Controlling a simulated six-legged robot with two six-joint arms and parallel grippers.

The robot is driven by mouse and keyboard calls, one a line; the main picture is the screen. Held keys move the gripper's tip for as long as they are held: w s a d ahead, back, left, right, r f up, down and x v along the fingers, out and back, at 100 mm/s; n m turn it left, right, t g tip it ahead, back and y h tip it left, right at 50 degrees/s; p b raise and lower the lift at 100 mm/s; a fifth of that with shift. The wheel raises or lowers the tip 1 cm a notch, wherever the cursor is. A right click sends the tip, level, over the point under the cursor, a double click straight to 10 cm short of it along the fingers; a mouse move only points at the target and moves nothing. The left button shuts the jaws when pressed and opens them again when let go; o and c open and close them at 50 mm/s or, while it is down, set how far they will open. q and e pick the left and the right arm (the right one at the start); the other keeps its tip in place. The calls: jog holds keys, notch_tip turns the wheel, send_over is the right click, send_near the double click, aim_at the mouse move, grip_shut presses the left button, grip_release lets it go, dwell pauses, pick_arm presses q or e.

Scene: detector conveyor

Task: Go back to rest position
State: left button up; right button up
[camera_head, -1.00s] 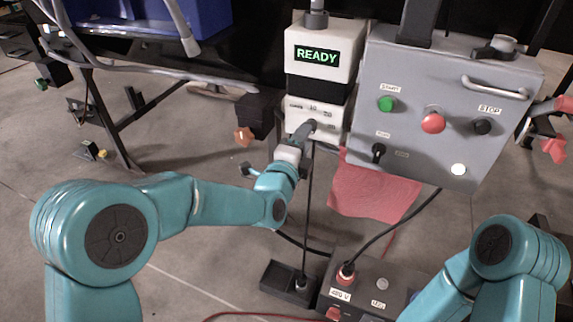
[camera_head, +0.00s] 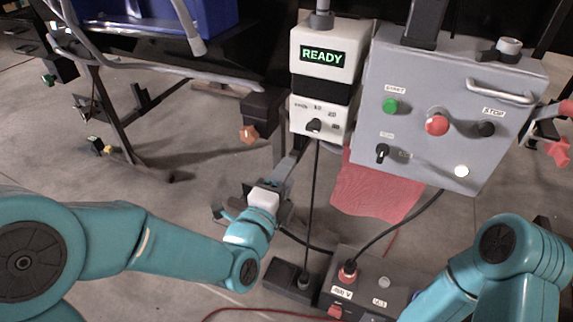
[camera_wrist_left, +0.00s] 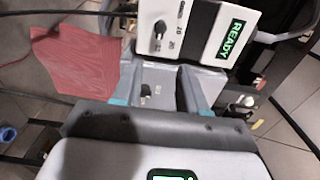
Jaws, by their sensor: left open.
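My left gripper (camera_head: 283,172) is open and empty in the head view, below and left of the white detector box. The detector box (camera_head: 323,47) has a green READY display and a dark dial knob (camera_head: 314,125) on its lower panel. The gripper is apart from the knob. In the left wrist view, the two fingers of my left gripper (camera_wrist_left: 160,92) point toward the box (camera_wrist_left: 185,30), with nothing between them. My right arm shows at the lower right of the head view; its gripper is not visible.
A grey control panel (camera_head: 450,75) with green, red and black controls stands right of the box. A red cloth (camera_head: 375,188) hangs below it. A dark power box (camera_head: 370,285) with cables sits on the floor. A blue bin (camera_head: 215,15) is at upper left.

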pick_arm(q)
jog(key=shift+a, duration=0.1)
jog(key=s+a+f+n+g+y, duration=0.1)
jog(key=a+f+n+g, duration=0.15)
jog(key=f, duration=0.55)
jog(key=s+a+f+n+g+y, duration=0.15)
jog(key=a+f, duration=0.25)
jog(key=f, duration=0.4)
jog(key=s+a+f+n+g+y, duration=0.1)
jog(key=a+f+g, duration=0.15)
jog(key=f, duration=0.55)
jog(key=s+f+n+g+h, duration=0.1)
jog(key=s+f+n+g, duration=0.7)
jog(key=s+f+n, duration=0.65)
jog(key=s+d+r+n+g, duration=0.2)
jog(key=s+n, duration=0.3)
jog(key=s, duration=0.1)
notch_tip(320, 180, up, 26)
jog(key=p, duration=2.6)
jog(key=shift+w+f+m+h, duration=0.15)
jog(key=shift+w+m+h, duration=0.05)
jog(key=shift+m+h, duration=0.2)
